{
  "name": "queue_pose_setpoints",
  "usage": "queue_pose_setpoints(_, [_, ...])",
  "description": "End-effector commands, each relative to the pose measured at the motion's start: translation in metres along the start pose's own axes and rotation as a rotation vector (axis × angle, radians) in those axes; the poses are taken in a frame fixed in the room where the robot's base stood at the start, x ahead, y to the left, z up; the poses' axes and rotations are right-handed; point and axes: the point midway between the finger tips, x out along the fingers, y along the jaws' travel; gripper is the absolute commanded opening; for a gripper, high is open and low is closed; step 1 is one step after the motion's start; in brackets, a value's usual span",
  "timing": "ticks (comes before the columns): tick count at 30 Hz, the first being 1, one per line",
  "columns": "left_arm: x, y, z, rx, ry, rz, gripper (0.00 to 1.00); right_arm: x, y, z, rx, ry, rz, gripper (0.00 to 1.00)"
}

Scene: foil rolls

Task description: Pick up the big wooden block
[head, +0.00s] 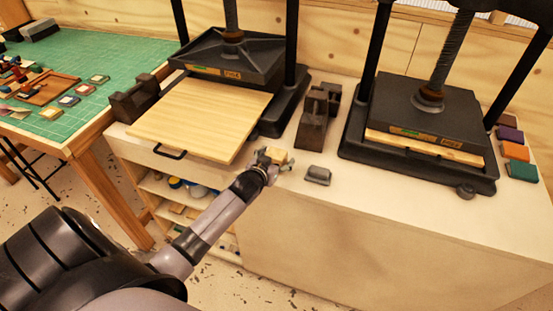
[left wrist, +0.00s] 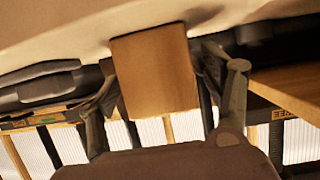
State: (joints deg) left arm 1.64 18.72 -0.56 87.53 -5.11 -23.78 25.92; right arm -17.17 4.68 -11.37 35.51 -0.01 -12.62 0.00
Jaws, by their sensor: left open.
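A light wooden block (head: 277,155) stands near the front edge of the white worktop, just right of the wooden board. In the left wrist view the block (left wrist: 154,72) shows as a plain brown face between the two fingers. My left gripper (head: 274,163) is open around it, one finger on each side. The left wrist view shows the fingers close to the block's sides; whether they touch it I cannot tell. The gripper partly hides the block in the head view. My right gripper is not in view.
A wooden board (head: 197,118) sticks out from the left black press (head: 228,56). A small grey block (head: 317,175) lies close by on the right. Dark blocks (head: 317,117) stand between the presses. The right press (head: 425,110) is farther right. The worktop's front right is clear.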

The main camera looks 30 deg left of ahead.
Motion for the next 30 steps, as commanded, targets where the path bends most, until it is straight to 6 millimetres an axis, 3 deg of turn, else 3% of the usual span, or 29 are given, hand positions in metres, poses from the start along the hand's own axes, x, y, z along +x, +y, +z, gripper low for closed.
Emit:
queue_pose_setpoints(9, [0.0032, 0.0005, 0.0002, 0.000, 0.000, 0.001, 0.73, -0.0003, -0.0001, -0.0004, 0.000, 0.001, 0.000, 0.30])
queue_pose_setpoints(30, [0.0030, 0.0004, 0.0002, 0.000, 0.000, 0.001, 0.26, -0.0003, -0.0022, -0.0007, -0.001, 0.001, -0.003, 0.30])
